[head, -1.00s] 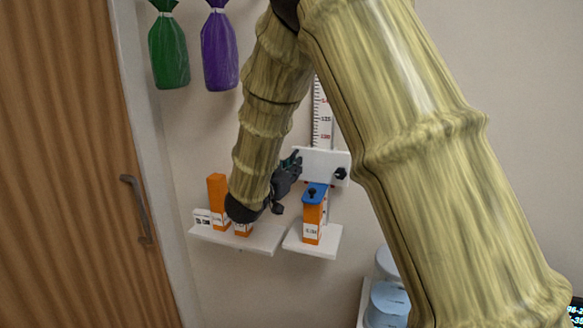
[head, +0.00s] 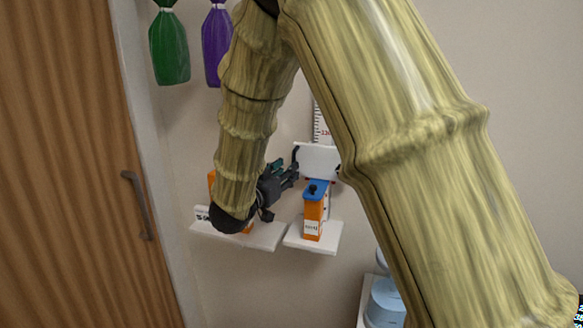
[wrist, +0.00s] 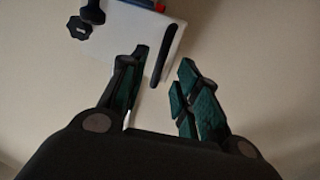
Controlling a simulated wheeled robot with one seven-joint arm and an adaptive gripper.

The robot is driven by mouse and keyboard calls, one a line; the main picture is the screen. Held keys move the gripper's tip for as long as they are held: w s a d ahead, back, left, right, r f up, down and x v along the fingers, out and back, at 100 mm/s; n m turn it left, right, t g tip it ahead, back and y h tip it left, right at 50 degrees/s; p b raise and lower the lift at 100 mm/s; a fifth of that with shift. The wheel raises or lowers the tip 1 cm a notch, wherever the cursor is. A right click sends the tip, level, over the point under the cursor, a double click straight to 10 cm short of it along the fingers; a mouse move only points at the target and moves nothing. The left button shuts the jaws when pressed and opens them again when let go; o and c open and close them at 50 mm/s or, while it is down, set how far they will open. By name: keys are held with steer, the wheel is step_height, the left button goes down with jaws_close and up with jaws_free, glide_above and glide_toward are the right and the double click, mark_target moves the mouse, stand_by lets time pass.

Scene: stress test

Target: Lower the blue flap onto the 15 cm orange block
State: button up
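The blue flap (head: 316,188) shows over the top of an upright orange block (head: 312,216) on the right-hand white shelf; it looks level and resting on the block, though contact is too small to confirm. A white plate (head: 318,160) stands behind and above it, with a dark upright bar at its left edge. My gripper (head: 293,172) is left of the plate and flap, apart from the flap. In the wrist view my gripper (wrist: 162,58) is open and empty, with the plate's black bar (wrist: 167,52) ahead of the gap between its fingers. Blue shows at that view's top edge.
The left white shelf (head: 262,240) holds other orange blocks, largely hidden by my forearm. A black knob (wrist: 77,29) sits by the plate. Green (head: 169,48) and purple (head: 214,48) bags hang above. A wooden door (head: 65,180) is at left; blue containers (head: 386,300) stand at lower right.

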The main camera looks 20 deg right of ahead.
steer(key=v, duration=0.7)
